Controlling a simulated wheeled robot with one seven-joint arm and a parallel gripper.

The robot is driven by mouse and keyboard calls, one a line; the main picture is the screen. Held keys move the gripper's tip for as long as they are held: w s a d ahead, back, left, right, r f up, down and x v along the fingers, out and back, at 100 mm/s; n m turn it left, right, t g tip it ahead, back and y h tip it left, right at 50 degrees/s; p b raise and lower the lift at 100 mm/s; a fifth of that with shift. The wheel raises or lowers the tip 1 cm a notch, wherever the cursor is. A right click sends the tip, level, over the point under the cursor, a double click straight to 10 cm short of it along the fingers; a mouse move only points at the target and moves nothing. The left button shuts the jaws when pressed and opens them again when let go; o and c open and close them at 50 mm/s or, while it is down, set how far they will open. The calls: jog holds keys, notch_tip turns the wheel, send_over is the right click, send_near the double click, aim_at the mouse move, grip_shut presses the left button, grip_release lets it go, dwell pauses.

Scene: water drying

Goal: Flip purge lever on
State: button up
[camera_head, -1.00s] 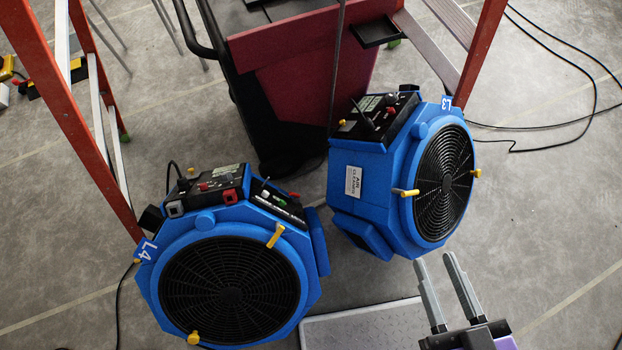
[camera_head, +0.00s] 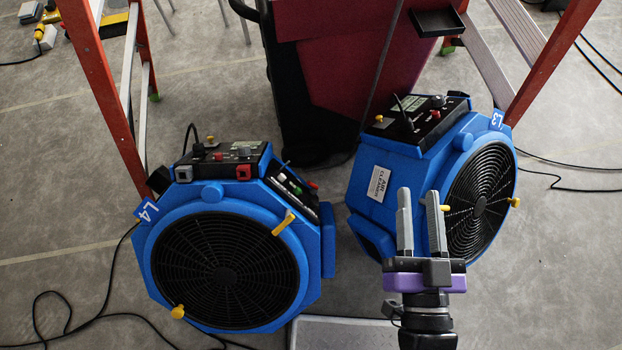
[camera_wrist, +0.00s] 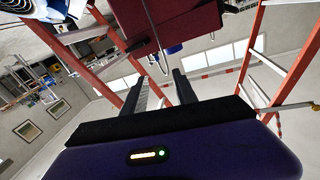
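Two blue air machines stand on the floor in the head view. The left machine (camera_head: 178,222) is marked L4. It has a black control panel on top with red and grey parts, and a side panel (camera_head: 292,190) with small green, white and red parts. The right machine (camera_head: 385,165), marked L3, has a top panel (camera_head: 418,118) with a display, a knob and a thin stick. I cannot tell which part is the purge lever. My gripper (camera_head: 420,195) is open and empty, in front of the right machine in the picture. Its open fingers also show in the wrist view (camera_wrist: 160,92).
Orange ladders stand at left (camera_head: 103,85) and right (camera_head: 555,60). A dark red cart or bin (camera_head: 340,70) stands behind the machines. Black cables lie on the floor at both sides. A grey flat platform (camera_head: 345,335) lies at the bottom.

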jog(key=w+a+f+n+g+y+b, duration=0.4)
jog(key=w+a+f+n+b, duration=0.25)
jog(key=w+a+f, duration=0.6)
jog(key=w+a+f+n+g+y+b, duration=0.5)
jog(key=w+a+f+b, duration=0.3)
jog(key=w+a, duration=0.75)
jog(key=w+d+f+n+g+h+b, duration=0.35)
jog(key=f+n+g, duration=0.3)
jog(key=f, duration=0.25)
jog(key=s+d+f+n+g+h, duration=0.3)
jog(key=s+d+f+n+g, duration=0.15)
jog(key=s+d+g, duration=0.5)
jog(key=s+a+f, duration=0.1)
jog(key=f, duration=0.1)
jog(key=s+a+f+t+b, duration=0.1)
jog(key=s+a+f+t, duration=0.1)
jog(key=s+f, duration=0.1)
jog(key=shift+s+a+f+b, duration=0.1)
jog(key=shift+f+b, duration=0.2)
jog(key=shift+b, duration=0.1)
jog(key=shift+c, duration=0.4)
